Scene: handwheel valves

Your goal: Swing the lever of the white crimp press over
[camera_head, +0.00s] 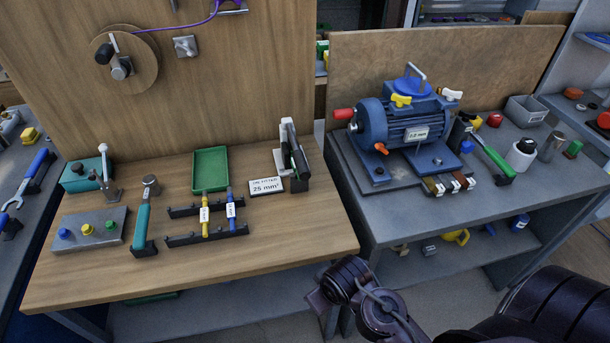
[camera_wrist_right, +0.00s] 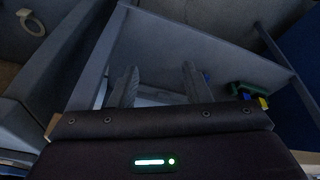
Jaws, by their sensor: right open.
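A tall device with a dark lever-like bar and a pale upright side (camera_head: 292,155) stands at the back right of the wooden bench. It looks like the crimp press, with the bar close to upright; its details are small. A sign reading 25 mm² (camera_head: 267,187) lies just left of it. My right gripper (camera_head: 322,300) is low in front of the bench, well below and apart from the press. In the right wrist view its two fingers (camera_wrist_right: 158,85) are spread with nothing between them. My left gripper is out of view.
The wooden bench (camera_head: 300,240) also holds a green tray (camera_head: 210,169), a black rack (camera_head: 207,238) with cable pieces, a teal-handled tool (camera_head: 142,215), a button box (camera_head: 88,232) and a teal unit with a lever (camera_head: 85,175). A blue motor (camera_head: 400,125) stands on the grey bench.

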